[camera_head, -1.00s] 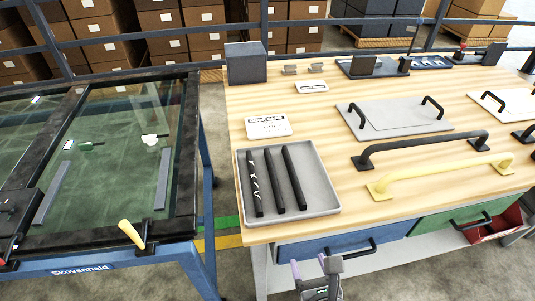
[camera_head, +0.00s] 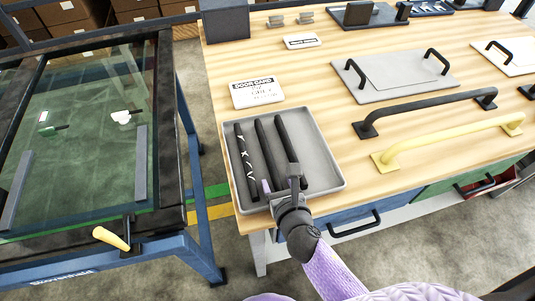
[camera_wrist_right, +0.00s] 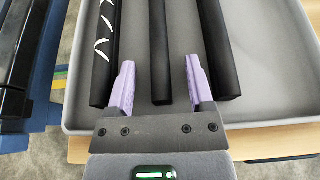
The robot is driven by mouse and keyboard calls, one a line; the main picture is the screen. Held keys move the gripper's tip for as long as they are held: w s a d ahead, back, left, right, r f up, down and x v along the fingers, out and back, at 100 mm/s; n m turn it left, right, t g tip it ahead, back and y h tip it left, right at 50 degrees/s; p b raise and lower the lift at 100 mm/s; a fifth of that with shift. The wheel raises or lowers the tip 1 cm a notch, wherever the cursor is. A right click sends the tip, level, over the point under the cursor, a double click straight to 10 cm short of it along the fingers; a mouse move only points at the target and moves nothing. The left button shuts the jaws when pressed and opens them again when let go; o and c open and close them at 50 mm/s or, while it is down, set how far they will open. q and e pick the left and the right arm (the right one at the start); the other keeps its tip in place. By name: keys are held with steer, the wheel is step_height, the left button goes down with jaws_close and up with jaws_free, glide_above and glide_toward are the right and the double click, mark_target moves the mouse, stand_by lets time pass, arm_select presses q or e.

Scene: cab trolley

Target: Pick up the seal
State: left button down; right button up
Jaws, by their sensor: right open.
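Three dark strips lie side by side in a grey tray (camera_head: 334,177) on the bench; which one is the seal is not marked by name. The left strip (camera_head: 246,162) has white marks, and the middle strip (camera_head: 266,143) and right strip (camera_head: 288,145) are plain black. My right gripper (camera_head: 280,184) is open over the tray's near edge. In the right wrist view its purple fingers (camera_wrist_right: 160,82) stand either side of the near end of the middle strip (camera_wrist_right: 160,45), with nothing gripped. Their height above the tray is unclear. My left gripper is out of view.
A door card (camera_head: 257,93) lies behind the tray. A black handle (camera_head: 425,110) and a yellow handle (camera_head: 450,143) lie right of it. A framed glass panel (camera_head: 85,135) stands left, across a gap. A dark block (camera_head: 226,20) stands at the back.

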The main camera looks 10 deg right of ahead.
jaws_close()
stand_by(0.4)
